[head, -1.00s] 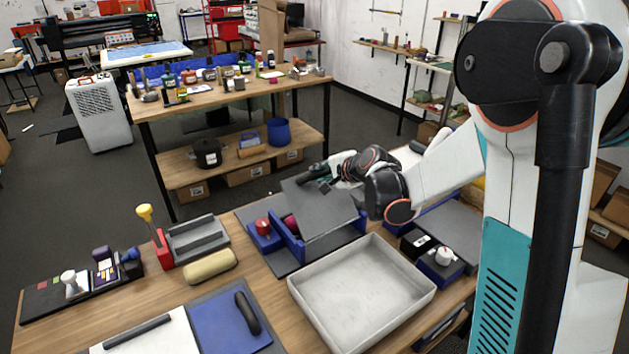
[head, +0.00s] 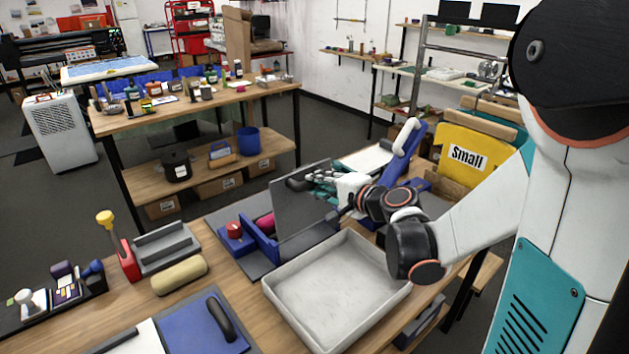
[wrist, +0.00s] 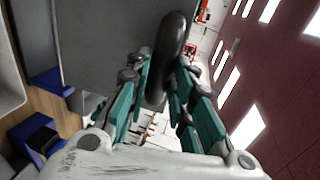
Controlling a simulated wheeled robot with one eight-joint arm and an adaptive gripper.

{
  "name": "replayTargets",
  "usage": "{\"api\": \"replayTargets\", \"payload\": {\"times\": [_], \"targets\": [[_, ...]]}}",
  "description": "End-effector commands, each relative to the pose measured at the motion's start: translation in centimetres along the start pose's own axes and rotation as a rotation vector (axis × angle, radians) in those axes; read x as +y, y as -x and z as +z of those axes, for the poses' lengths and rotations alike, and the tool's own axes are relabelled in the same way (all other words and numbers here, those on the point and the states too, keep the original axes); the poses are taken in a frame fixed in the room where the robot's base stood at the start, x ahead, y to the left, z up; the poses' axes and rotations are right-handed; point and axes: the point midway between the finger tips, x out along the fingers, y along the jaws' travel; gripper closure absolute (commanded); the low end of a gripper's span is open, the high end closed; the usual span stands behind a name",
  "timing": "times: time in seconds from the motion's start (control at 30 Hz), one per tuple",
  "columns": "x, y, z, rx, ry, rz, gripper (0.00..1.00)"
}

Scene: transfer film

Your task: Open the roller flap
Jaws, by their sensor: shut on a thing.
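The roller flap (head: 300,212) is a grey panel on a blue-framed roller unit (head: 262,243). It stands raised and steep, its lower edge by the blue frame. A pink roller (head: 265,222) shows partly at its left side; the flap hides the rest. My gripper (head: 314,182) is at the flap's upper edge, shut on the black flap handle (head: 296,184). In the wrist view, the teal fingers (wrist: 160,85) lie on both sides of the dark handle (wrist: 172,50), with the grey flap (wrist: 100,40) beside it.
A grey tray (head: 335,290) stands right in front of the unit. A red knob (head: 234,230) is at its left. A blue upright part (head: 402,150) rises behind my wrist.

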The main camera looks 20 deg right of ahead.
Motion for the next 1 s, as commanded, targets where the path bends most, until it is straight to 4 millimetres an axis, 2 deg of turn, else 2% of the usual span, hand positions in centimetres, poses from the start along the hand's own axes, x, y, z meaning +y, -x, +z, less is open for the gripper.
{"api": "replayTargets", "payload": {"times": [0.03,0.1,0.67,0.7,0.73,0.77,1.0], "targets": [[0.88,0.17,0.28,-0.007,0.010,0.013,1.00],[1.04,0.41,0.31,-0.008,0.010,0.013,1.00],[1.25,0.69,0.36,-0.010,0.011,0.013,1.00],[1.24,0.68,0.36,-0.011,0.010,0.012,0.70],[1.22,0.68,0.36,-0.010,0.010,0.012,0.63],[1.19,0.68,0.34,-0.010,0.010,0.012,0.59],[1.00,0.74,0.22,-0.007,0.008,0.009,0.59]]}}
